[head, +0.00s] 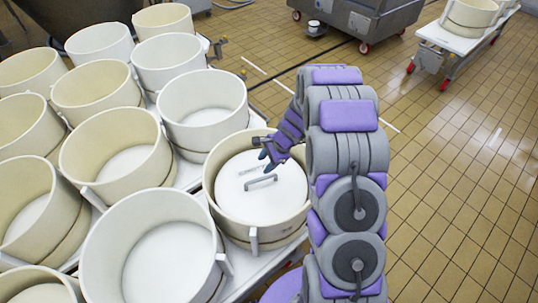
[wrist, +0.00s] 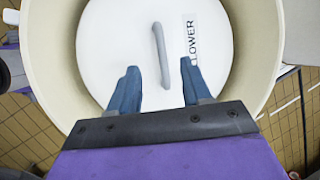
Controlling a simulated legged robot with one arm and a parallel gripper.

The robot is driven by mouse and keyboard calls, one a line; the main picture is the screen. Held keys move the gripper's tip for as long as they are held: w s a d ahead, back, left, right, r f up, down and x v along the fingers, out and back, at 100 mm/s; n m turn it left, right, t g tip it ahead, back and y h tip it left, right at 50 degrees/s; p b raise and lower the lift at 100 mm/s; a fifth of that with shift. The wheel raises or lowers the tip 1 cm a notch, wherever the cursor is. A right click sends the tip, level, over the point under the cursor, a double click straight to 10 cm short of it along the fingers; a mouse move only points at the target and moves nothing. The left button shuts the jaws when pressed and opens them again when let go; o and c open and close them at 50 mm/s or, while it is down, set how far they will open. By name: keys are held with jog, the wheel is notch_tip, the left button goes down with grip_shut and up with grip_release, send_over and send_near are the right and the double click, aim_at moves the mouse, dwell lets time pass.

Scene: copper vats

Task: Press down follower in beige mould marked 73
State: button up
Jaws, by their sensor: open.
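The white round follower (head: 240,200) lies inside a beige mould (head: 284,232) at the right front of the group of moulds in the head view. The follower has a grey bar handle (head: 261,182) and a label that reads "LOWER" in part. In the wrist view the follower (wrist: 117,45) fills the middle, with the handle (wrist: 161,52) upright in the picture and the mould rim (wrist: 52,60) around it. My gripper (wrist: 160,75) is open and empty above the follower, its fingers on either side of the handle's near end in the picture. Contact cannot be told. No number 73 is legible.
Several empty moulds (head: 165,255) stand close together on the left and behind on a white table (head: 252,268). A metal vat cart (head: 375,18) and a white wheeled trolley (head: 448,38) stand at the back. The tiled floor (head: 460,190) on the right is clear.

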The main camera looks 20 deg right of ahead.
jog(key=b, duration=0.2)
send_over(254, 180)
jog(key=s+d, duration=0.1)
jog(key=d, duration=0.2)
notch_tip(254, 180, down, 9)
jog(key=shift+s+r, duration=0.1)
jog(key=a+f, duration=0.1)
jog(key=a+f+b, duration=0.1)
jog(key=f, duration=0.1)
jog(key=w+a+f, duration=0.1)
jog(key=a+f, duration=0.1)
jog(key=shift+f, duration=0.1)
jog(key=shift+w+d+f+b, duration=0.1)
jog(key=shift+f+b, duration=0.15)
jog(key=shift+b, duration=0.05)
jog(key=shift+d+f, duration=0.1)
jog(key=shift+d, duration=0.3)
jog(key=shift+a, duration=0.35)
jog(key=shift+c, duration=1.3)
jog(key=shift+a, duration=0.15)
jog(key=shift+c, duration=1.4)
jog(key=shift+d, duration=0.35)
grip_shut()
jog(key=shift+s+a+f, duration=0.1)
jog(key=shift+s+f, duration=0.15)
jog(key=shift+f, duration=0.05)
jog(key=shift+r, duration=0.15)
